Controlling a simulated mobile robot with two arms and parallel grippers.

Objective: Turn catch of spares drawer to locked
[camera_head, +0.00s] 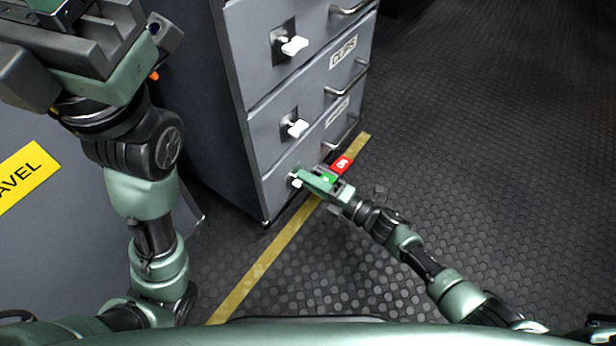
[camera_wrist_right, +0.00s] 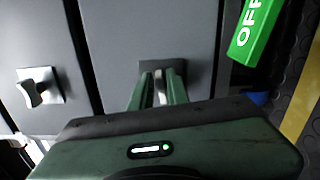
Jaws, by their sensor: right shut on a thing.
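A grey drawer cabinet (camera_head: 240,60) stands in the head view, each of its drawers in view with a pale catch on a dark plate. My right gripper (camera_head: 302,177) is at the lowest catch (camera_head: 295,183). In the right wrist view my right gripper (camera_wrist_right: 162,76) has its two green fingers shut on the catch (camera_wrist_right: 160,95), one on each side. The fingers hide much of the catch. I cannot read the lowest drawer's name. My left gripper (camera_head: 60,55) is at the top left, partly out of frame; its fingertips do not show clearly.
Above are the middle catch (camera_head: 295,128) and the upper catch (camera_head: 293,46), beside a label reading CLIPS (camera_head: 343,52). Bar handles (camera_head: 347,77) stick out. A red tag (camera_head: 343,164) and a green tag (camera_wrist_right: 250,35) are close to my right gripper. Open floor (camera_head: 480,150) lies right.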

